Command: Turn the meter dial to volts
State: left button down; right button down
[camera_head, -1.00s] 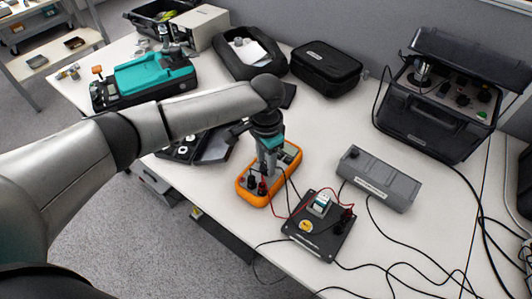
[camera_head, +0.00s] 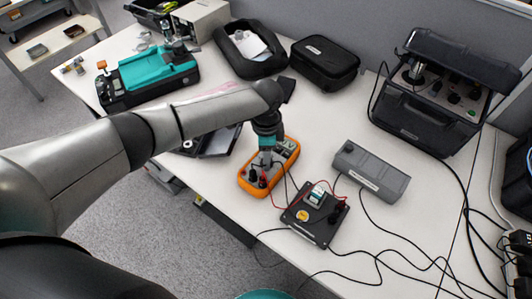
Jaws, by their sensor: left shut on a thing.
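The meter (camera_head: 287,157) is an orange-framed handheld unit lying on the white table near its front edge. Black and red leads are plugged into its near end. My left gripper (camera_head: 265,158) points down over the middle of the meter and is shut on the meter dial. The fingers and wrist hide the dial, so its setting cannot be read. My right gripper is not in view.
A black board (camera_head: 315,230) with a small sensor block stands right of the meter, joined by red and black leads. A grey box (camera_head: 371,171) lies beyond it. Black cases (camera_head: 325,63) stand behind. Loose cables cover the right side of the table (camera_head: 420,228).

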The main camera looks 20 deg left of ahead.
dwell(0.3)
pick_arm(q)
jog(key=shift+c, duration=2.2)
grip_release()
notch_tip(320, 180, up, 15)
jog(key=p, duration=0.3)
jog(key=shift+r+p, duration=0.15)
jog(key=shift+p, duration=0.25)
jog(key=shift+d, duration=0.1)
